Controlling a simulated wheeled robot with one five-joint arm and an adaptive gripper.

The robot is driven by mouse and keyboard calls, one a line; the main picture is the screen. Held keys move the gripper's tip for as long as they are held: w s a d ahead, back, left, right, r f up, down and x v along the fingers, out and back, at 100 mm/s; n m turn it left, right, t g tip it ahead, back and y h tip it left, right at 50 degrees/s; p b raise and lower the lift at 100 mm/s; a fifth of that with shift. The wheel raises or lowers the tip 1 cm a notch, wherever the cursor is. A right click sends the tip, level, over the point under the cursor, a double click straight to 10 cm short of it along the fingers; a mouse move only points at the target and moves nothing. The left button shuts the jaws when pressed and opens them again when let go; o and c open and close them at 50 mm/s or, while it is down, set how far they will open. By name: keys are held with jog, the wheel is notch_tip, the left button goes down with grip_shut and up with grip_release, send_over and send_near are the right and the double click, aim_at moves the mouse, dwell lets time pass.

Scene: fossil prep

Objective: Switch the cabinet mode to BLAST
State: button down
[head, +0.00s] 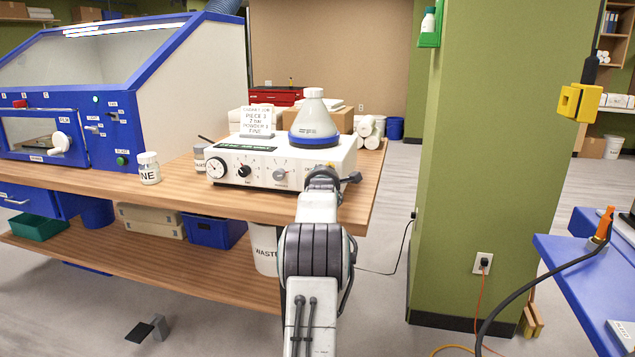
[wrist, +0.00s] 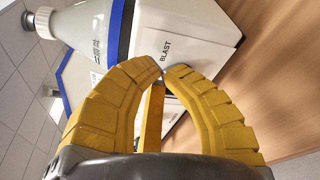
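The white control unit (head: 232,181) stands on the wooden bench with a gauge and knobs on its front. A grey-white bottle with a blue band (head: 316,122) sits on top of it. My gripper (wrist: 160,70) is at the unit's front right in the head view, where my wrist hides its fingers. In the wrist view its yellow fingers curve together, tips nearly meeting just below the BLAST label (wrist: 178,45) on a white face. A small grey bit shows at the tips; I cannot tell if it is pinched. The mode switch itself is not clearly visible.
The blue cabinet (head: 120,128) with switches and a window stands at the left. A small white jar (head: 149,168) and a sign card (head: 258,121) are near the unit. A green pillar (head: 490,150) stands to the right of the bench. A blue table (head: 580,270) is at far right.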

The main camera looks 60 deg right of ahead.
jog(key=shift+w+a+f+b, duration=0.15)
jog(key=shift+w+f+b, duration=0.15)
jog(key=shift+f+b, duration=0.45)
dwell(0.8)
jog(key=shift+s+r+b, duration=0.15)
jog(key=shift+s+b, duration=0.05)
jog(key=shift+b, duration=0.2)
dwell(0.5)
jog(key=shift+s+f+b, duration=0.3)
jog(key=shift+f+b, duration=0.15)
jog(key=shift+b, duration=0.2)
jog(key=shift+f+b, duration=0.45)
jog(key=shift+b, duration=0.5)
jog(key=shift+s+d, duration=0.25)
jog(key=shift+s+r, duration=0.1)
jog(key=shift+r, duration=0.05)
